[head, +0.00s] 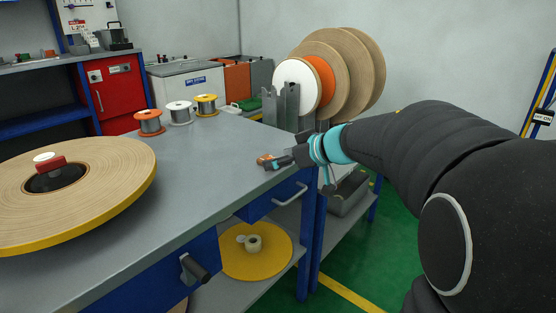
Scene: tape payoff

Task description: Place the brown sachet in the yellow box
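I cannot make out a brown sachet or a yellow box in the head view. My gripper (272,162) reaches in from the right and hangs near the right edge of the grey workbench (215,165). It is seen small and from the side, with an orange patch at its tip. I cannot tell whether that patch is part of the gripper or something else, nor whether the fingers are open or shut. My arm hides part of the floor and wall at the right.
A large tape reel (110,195) fills the bench's left. Spools with orange (149,123), white (180,113) and yellow (206,105) tops stand at the back. Big upright reels (345,65) stand behind the bench. A grey bin (348,194) sits on the lower shelf. The bench's middle is clear.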

